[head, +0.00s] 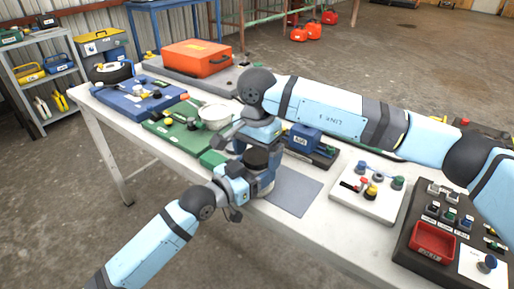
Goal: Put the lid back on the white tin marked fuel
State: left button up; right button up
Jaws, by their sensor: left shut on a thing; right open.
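My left gripper (262,186) is at the near edge of the table, close under my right wrist. My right gripper (226,137) is open and reaches down over the table beside a round white vessel (215,114) on the green board. I cannot read any marking on this vessel, nor tell whether it is the fuel tin.
The white table (307,233) holds a green board (178,134), a blue board (140,98), an orange case (196,57), a blue labelled box (304,138), a white board with knobs (368,204) and a dark panel with a red tray (433,241). A grey mat (293,193) lies bare.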

jog(key=c, duration=0.9)
jog(key=m, duration=0.6)
jog(key=shift+m, duration=0.4)
jog(key=o, duration=1)
jog(key=shift+r, duration=0.1)
jog(key=shift+r, duration=2.15)
jog(key=shift+c, duration=0.5)
